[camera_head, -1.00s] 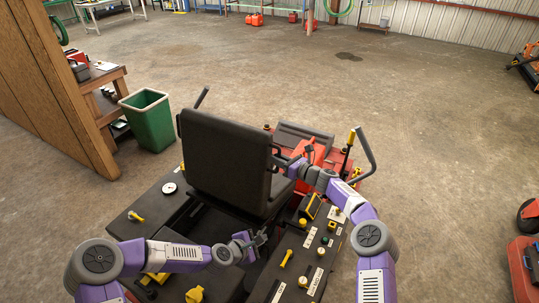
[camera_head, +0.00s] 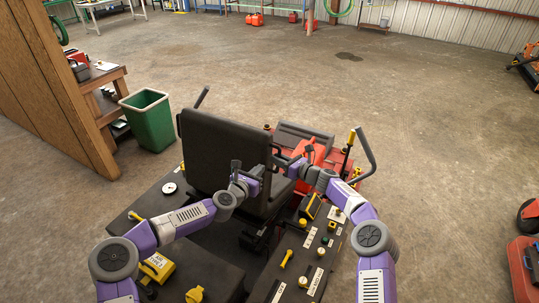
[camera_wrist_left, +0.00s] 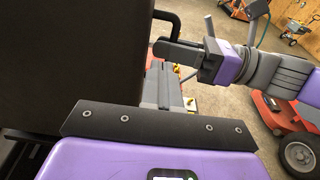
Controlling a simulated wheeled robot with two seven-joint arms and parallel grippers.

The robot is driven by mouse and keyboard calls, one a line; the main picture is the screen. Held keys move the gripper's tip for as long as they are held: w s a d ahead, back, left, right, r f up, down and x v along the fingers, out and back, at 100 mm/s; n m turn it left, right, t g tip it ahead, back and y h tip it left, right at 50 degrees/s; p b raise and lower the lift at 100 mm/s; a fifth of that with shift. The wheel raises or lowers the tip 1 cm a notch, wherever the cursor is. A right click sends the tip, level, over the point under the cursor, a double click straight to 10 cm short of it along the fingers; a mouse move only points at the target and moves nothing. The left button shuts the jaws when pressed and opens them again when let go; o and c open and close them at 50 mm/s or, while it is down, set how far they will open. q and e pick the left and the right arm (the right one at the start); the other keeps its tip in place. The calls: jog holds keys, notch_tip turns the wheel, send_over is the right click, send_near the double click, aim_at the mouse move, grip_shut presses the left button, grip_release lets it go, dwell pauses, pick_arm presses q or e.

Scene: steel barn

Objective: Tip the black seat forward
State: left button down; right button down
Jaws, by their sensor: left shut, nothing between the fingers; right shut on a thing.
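The black seat (camera_head: 222,150) stands upright on the red mower, its backrest towards me; in the left wrist view the dark backrest (camera_wrist_left: 75,50) fills the left side. My left gripper (camera_head: 236,166) is shut and empty, in front of the backrest's lower right part in the head view; whether it touches is not clear. My right gripper (camera_head: 279,161) is shut on the seat's right armrest (camera_head: 277,150), beside the backrest. It also shows in the left wrist view (camera_wrist_left: 172,52), where its fingers lie by the dark armrest loop. The seat's front is hidden behind the backrest.
The mower's black side panels (camera_head: 300,262) with yellow caps and knobs lie below my arms. A control lever (camera_head: 365,152) rises at the right, another (camera_head: 201,97) at the left. A green bin (camera_head: 150,122) stands to the left by a wooden bench.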

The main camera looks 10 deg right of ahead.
aim_at(269, 154)
pick_arm(q)
jog(key=x, duration=0.3)
jog(key=r+x, duration=0.1)
jog(key=x, duration=0.2)
jog(key=shift+w+d+r, duration=0.1)
jog(key=shift+w+d, duration=0.05)
jog(key=shift+w, duration=0.05)
pick_arm(e)
jog(key=shift+r, duration=0.15)
pick_arm(q)
jog(key=shift+w+d+r, duration=0.5)
jog(key=shift+w+r, duration=0.1)
jog(key=shift+w, duration=0.15)
